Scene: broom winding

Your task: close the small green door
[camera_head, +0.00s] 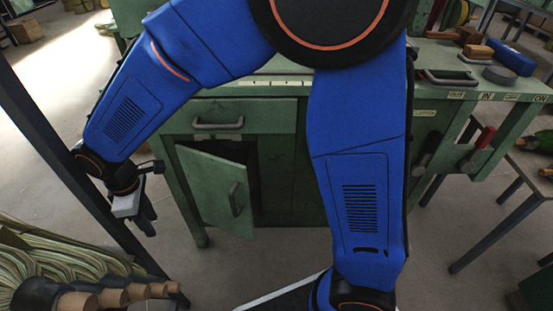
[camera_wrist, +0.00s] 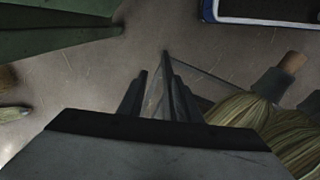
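The small green door (camera_head: 213,190) is on the front of the green workbench, below a drawer. It stands ajar, swung outward, with a dark gap at its right edge. Its grey handle (camera_head: 235,198) is on the right part of its face. My gripper (camera_head: 148,222) is to the left of the door, apart from it, pointing down. In the wrist view my gripper (camera_wrist: 155,75) shows two dark fingers with a gap between them and nothing held. Green panels (camera_wrist: 60,35) show at its upper left; I cannot tell if they include the door.
A dark post (camera_head: 70,150) slants down at the left, close to my gripper. Bundled broom fibre (camera_head: 60,250) and wooden handles (camera_head: 125,295) lie at the lower left. A closed drawer (camera_head: 220,115) is above the door. Bare floor lies in front of the workbench.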

